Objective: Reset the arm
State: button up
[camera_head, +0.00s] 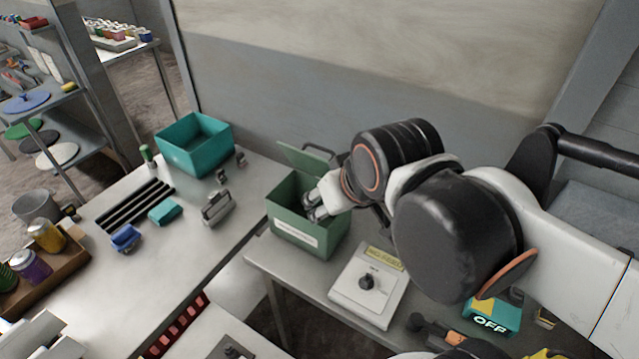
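My arm reaches in from the right side of the picture. My gripper (316,205) is at the mouth of a green lidded box (302,238), with its fingers at or just inside the opening. The box stands on a small metal table and its lid is raised at the back. The fingertips are small and partly hidden by the box wall and my wrist, so I cannot tell whether they are open or shut or whether they hold anything.
Left of the box is a metal table (205,255) with a teal bin (194,146), black rods (136,207), a teal block (165,212) and a blue clamp-like item (125,238). A white switch box (370,289) stands right of the green box. A wall rises behind.

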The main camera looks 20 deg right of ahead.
jog(key=shift+s, duration=0.3)
jog(key=shift+f, duration=0.15)
notch_tip(320, 180, down, 14)
jog(key=b, duration=1.4)
jog(key=shift+f+b, duration=0.25)
jog(key=shift+b, duration=0.1)
